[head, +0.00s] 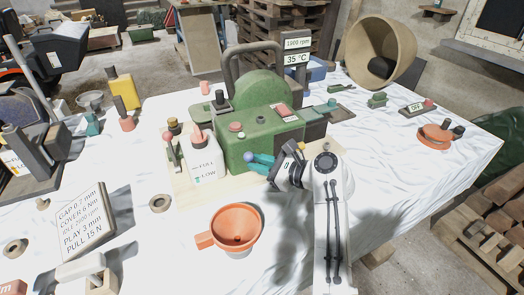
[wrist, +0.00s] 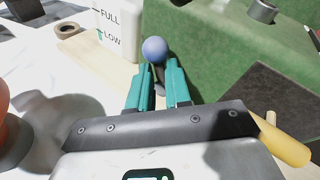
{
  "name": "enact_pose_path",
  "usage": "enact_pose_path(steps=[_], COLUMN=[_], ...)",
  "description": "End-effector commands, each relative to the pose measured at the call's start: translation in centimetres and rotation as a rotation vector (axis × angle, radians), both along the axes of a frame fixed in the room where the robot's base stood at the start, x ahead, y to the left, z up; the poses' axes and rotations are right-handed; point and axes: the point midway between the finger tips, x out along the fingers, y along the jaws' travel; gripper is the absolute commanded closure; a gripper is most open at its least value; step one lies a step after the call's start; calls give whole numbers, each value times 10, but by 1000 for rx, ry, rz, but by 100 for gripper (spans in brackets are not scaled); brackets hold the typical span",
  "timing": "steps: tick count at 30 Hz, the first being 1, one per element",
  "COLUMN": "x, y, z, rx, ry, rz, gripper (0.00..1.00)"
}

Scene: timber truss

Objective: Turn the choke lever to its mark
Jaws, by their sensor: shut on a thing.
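The choke lever shows as a blue-purple ball knob (wrist: 154,49) on a short dark stem, low on the front of the green engine (head: 262,135). The knob (head: 248,155) is also visible in the head view, at the tips of my teal fingers. My gripper (wrist: 158,80) is shut on the lever, with the stem between its two fingers and the ball standing out just past the tips. In the head view my gripper (head: 260,161) reaches in from the right. The lever's mark cannot be made out in either view.
A white FULL/LOW tank (head: 205,162) stands close left of the lever. An orange funnel (head: 236,228) stands in front. A yellow handle (wrist: 285,143) lies at the right in the wrist view. A spec sign (head: 75,220) stands front left. The cloth before the funnel is clear.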

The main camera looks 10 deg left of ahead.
Motion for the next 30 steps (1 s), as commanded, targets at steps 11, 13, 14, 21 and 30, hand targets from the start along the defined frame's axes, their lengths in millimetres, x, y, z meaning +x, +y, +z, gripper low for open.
enact_pose_path(steps=[11,13,14,21,30], x=[-7,-8,-8,-11,-14], y=[9,10,11,16,21], z=[5,4,3,-2,-9], rx=[-301,-355,-379,-567,-774], ry=[-201,-239,-255,-382,-523], rz=[4,4,4,5,5], gripper=[100,100,100,100,100])
